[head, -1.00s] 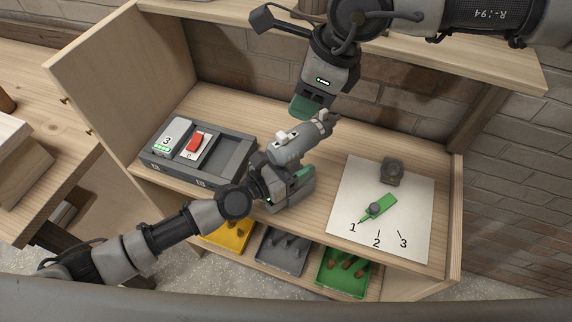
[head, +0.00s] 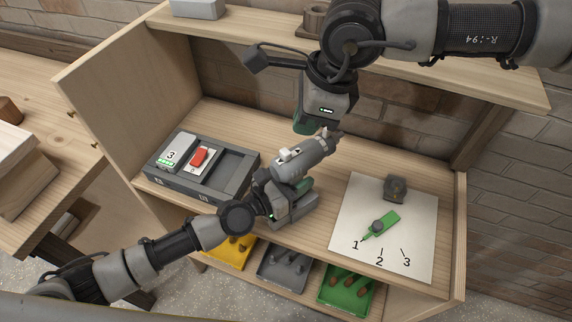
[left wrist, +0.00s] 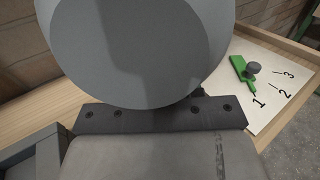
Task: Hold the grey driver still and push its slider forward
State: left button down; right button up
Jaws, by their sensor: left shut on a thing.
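The grey driver (head: 312,158) stands on the shelf in the middle of the head view. Its round body is tilted up to the right, and a pale slider (head: 285,153) shows on top. My left gripper (head: 286,194) is shut on the driver below its body. In the left wrist view, the driver's large round grey end (left wrist: 140,45) fills the upper middle and hides much behind it. My right gripper (head: 304,127) points down just behind the driver's upper end. Its fingertips are partly hidden, and I cannot tell whether they touch the driver.
A grey tray (head: 237,168) holding a number 3 block and a red switch (head: 199,156) lies left. A white sheet (head: 345,235) marked 1, 2, 3 lies right, with a green pointer (head: 388,219) and a dark grey block (head: 396,188). Coloured bins sit below.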

jog(key=s+n+h, duration=0.1)
jog(key=n, duration=0.2)
jog(key=s+a+f+n+t, duration=0.1)
jog(key=n, duration=0.2)
jog(key=s+a+n+h, duration=0.1)
jog(key=n, duration=0.2)
jog(key=shift+a+f+t+h, duration=0.15)
jog(key=shift+f+t+h, duration=0.1)
jog(key=shift+t+h, duration=0.05)
grip_shut()
jog(key=n+t+h, duration=0.2)
jog(key=n+t, duration=0.3)
jog(key=n, duration=1)
send_near(287, 153)
jog(key=s+a, duration=0.2)
jog(key=shift+a+r, duration=0.15)
jog(key=shift+r, duration=0.3)
jog(key=x, duration=1)
jog(key=shift+f, duration=0.1)
jog(key=shift+w+d, duration=0.75)
jog(key=shift+d, duration=0.3)
